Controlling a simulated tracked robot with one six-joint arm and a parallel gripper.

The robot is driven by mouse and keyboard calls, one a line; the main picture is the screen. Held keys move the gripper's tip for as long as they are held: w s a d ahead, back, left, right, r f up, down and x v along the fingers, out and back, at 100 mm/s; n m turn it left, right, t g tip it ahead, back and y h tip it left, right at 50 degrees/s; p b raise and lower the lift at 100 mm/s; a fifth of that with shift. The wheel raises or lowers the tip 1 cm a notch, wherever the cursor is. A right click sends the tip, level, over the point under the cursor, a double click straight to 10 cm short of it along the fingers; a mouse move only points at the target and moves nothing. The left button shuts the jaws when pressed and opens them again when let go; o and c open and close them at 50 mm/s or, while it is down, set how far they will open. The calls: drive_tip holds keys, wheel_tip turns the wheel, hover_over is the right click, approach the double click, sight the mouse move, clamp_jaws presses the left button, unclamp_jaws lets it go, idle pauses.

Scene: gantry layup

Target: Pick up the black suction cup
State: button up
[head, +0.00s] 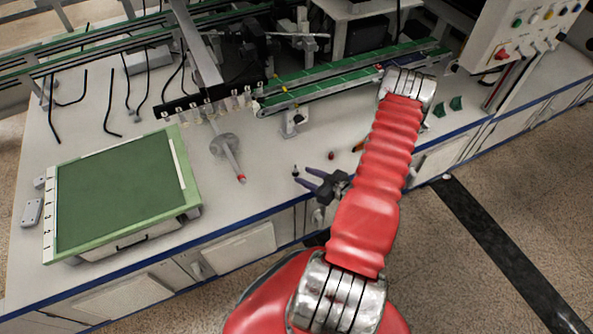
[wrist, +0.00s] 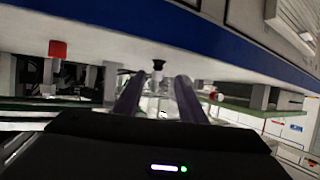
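The black suction cup (head: 295,171) is a small dark piece on the white bench top, near the bench's front edge in the head view. In the wrist view, which looks upside down, the suction cup (wrist: 158,66) shows between the two finger ends, beyond them. My gripper (head: 303,178) is low over the bench, its two dark purple fingers pointing at the cup. In the wrist view my gripper (wrist: 158,80) has its fingers apart with nothing held between them. Whether the fingertips reach around the cup is hard to tell.
A green board (head: 120,190) lies at the left of the bench. A green conveyor (head: 340,80) runs behind. A control box (head: 520,30) stands at upper right. Bench between cup and conveyor is mostly clear.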

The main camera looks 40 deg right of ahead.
sight(297, 171)
drive_tip(key=shift+w+f, duration=0.15)
drive_tip(key=shift+w, duration=0.35)
drive_tip(key=shift+x, duration=2.65)
drive_tip(key=shift+d, duration=0.15)
clamp_jaws()
